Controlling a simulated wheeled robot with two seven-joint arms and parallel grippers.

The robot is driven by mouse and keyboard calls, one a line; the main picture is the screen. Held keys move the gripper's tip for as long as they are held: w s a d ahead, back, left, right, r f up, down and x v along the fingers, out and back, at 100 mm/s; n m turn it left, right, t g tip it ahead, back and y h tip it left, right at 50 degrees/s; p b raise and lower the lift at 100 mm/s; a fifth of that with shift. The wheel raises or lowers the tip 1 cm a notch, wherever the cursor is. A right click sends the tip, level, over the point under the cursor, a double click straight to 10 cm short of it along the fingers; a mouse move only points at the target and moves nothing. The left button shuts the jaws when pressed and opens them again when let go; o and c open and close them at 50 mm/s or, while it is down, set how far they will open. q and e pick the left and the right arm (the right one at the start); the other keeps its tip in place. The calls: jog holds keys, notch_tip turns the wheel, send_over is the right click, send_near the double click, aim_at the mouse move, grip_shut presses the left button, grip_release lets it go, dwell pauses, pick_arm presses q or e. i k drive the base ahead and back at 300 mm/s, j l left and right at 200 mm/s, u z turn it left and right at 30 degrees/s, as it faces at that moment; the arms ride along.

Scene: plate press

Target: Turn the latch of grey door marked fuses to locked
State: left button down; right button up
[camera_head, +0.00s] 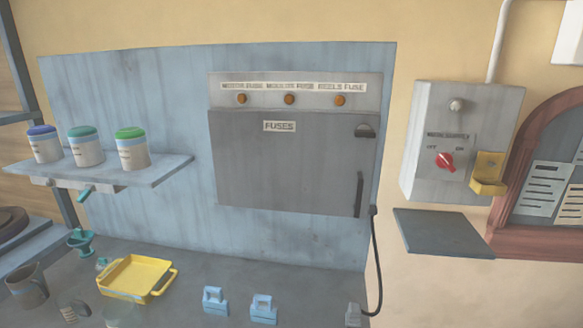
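The grey door marked FUSES (280,165) is on a grey box on the blue back panel and looks closed. Its label (279,126) is at the upper middle of the door. A small dark half-round latch (365,131) sits at the door's upper right corner. I cannot tell from its shape whether it is locked. A dark vertical handle (359,194) is at the door's lower right edge. Neither of my grippers is in view.
Orange lamps (289,99) line the strip above the door. A switch box with a red knob (446,161), a yellow holder (488,173) and a dark shelf (442,233) are at right. Jars stand on a left shelf (150,173). A yellow tray (137,277) and blue blocks (263,308) lie below.

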aim_at(363, 131)
jog(key=k+l+z, duration=0.15)
jog(key=l+z, duration=0.45)
jog(key=k+l+z, duration=0.1)
jog(key=l+z, duration=0.2)
jog(key=l, duration=0.15)
